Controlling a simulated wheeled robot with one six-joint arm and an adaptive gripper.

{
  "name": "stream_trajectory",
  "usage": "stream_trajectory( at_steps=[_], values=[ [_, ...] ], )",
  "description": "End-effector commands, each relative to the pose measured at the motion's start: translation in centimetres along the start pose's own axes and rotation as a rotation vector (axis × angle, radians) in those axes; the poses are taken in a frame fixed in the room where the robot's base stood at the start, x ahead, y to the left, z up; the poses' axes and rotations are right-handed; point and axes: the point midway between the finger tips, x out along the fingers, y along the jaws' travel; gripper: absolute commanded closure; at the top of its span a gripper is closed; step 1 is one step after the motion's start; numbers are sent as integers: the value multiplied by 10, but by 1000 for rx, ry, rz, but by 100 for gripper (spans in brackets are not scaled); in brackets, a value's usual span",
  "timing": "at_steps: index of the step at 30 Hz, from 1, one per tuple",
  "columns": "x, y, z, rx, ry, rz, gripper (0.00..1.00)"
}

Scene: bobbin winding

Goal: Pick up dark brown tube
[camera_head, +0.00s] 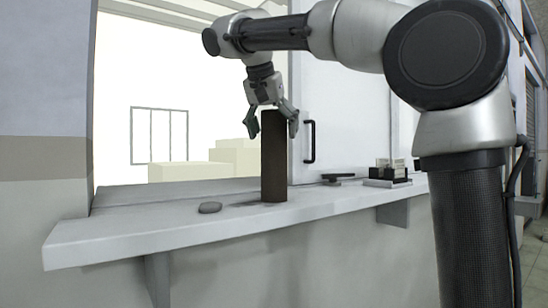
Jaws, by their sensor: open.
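The dark brown tube (274,160) stands upright on the pale counter. My gripper (271,122) points down over the tube, with its fingers open on either side of the tube's top end. The left finger is at the tube's upper left and the right finger at its upper right. I cannot tell whether the fingers touch the tube.
The pale counter (150,234) runs along a window opening. A grey rounded object (210,207) lies left of the tube. A dark flat object (338,178) and a small rack-like item (390,172) sit to the right. A black door handle (310,141) is behind.

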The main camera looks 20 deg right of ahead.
Motion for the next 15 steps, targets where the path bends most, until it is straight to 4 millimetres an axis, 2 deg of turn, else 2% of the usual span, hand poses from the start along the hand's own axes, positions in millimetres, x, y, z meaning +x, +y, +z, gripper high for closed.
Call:
stream_trajectory(
  at_steps=[4,11,15],
  values=[
    [13,0,0,0,0,0,15],
    [14,0,0,0,0,-1,16],
    [14,0,0,0,0,-1,42]
  ],
)
